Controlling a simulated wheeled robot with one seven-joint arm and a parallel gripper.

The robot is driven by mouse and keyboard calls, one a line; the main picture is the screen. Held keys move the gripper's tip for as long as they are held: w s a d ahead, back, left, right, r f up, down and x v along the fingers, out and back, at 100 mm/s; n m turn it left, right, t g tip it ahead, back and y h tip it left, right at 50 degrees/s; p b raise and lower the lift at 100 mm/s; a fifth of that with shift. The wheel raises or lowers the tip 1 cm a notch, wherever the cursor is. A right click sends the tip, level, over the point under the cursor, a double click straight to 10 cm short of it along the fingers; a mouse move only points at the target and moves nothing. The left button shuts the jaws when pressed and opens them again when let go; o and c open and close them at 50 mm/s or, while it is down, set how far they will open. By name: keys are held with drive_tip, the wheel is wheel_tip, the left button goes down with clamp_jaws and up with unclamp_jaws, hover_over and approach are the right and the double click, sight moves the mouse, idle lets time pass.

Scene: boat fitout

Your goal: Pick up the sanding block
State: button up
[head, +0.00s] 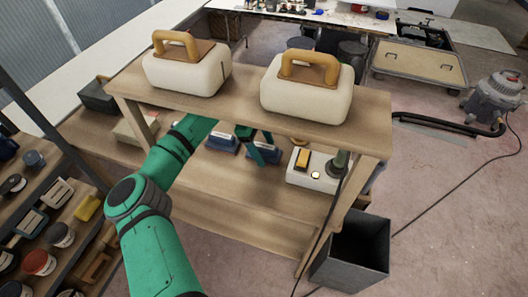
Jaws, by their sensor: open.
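Two low blue blocks, one on the left (221,143) and one on the right (266,157), sit on the lower level of the wooden bench, under its raised shelf. Either could be the sanding block; I cannot tell for sure. My gripper (263,150) is open, its dark fingers spread and pointing down at the right blue block. The fingers partly cover that block. Whether they touch it cannot be made out. My green arm reaches in under the shelf from the left, and the shelf hides part of it.
The raised shelf (240,108) carries two cream blocks with wooden handles, at left (188,78) and right (308,97). A dark bin (352,250) is on the floor. A tool rack (45,215) stands left.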

drive_tip(key=shift+f, duration=0.25)
drive_tip(key=shift+f, duration=0.15)
drive_tip(key=shift+c, duration=0.5)
drive_tip(key=c, duration=1.1)
